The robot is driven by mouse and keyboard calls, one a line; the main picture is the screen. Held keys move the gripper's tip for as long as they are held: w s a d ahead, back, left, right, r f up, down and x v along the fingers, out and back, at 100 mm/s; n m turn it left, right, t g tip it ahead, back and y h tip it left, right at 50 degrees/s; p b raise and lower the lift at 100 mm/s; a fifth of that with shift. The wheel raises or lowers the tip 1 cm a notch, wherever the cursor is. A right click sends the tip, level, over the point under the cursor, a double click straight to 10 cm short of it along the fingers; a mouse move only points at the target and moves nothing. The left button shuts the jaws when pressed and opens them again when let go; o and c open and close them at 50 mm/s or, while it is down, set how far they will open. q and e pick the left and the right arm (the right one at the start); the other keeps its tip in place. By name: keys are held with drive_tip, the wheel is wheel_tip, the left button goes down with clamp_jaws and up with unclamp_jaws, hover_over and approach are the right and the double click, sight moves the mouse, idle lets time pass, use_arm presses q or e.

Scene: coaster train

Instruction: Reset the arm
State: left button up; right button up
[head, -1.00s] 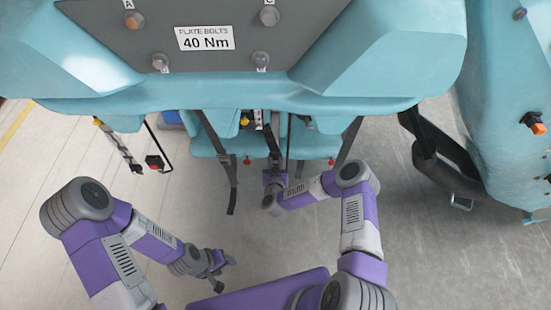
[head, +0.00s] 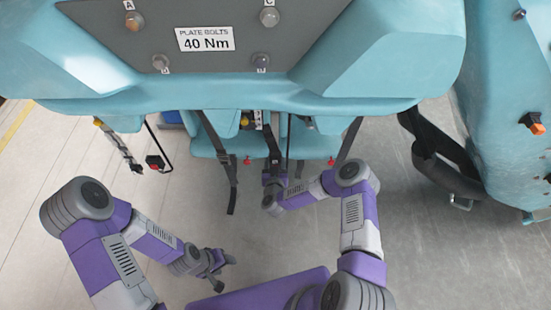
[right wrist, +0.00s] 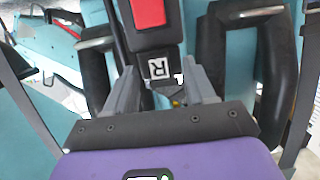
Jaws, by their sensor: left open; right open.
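My left gripper (head: 224,274) is open and empty, low over the floor at the lower left of the head view. My right gripper (head: 273,171) is up at the seats under the teal car body; its fingers are hard to make out there. In the right wrist view my right gripper (right wrist: 157,88) is open, with a finger on each side of a black buckle (right wrist: 159,45). The buckle has a red button and a white label with an R. I cannot tell whether the fingers touch it.
The teal car body (head: 240,90) with its grey bolt plate (head: 200,58) spans the top. Black straps (head: 223,160) hang from the teal seats. Another teal car part (head: 500,120) stands at the right. The floor (head: 430,260) at lower right is clear.

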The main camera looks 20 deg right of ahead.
drive_tip(key=s+a+f+n+g+y+p, duration=0.15)
drive_tip(key=s+a+g+y, duration=0.5)
drive_tip(key=s, duration=0.75)
drive_tip(key=s+g+y, duration=0.2)
drive_tip(key=s+g, duration=0.5)
drive_tip(key=s, duration=1)
drive_tip(key=shift+s+a+r+m, duration=0.25)
drive_tip(key=shift+s+r+m, duration=0.1)
drive_tip(key=shift+r+m, duration=0.1)
drive_tip(key=shift+g, duration=0.25)
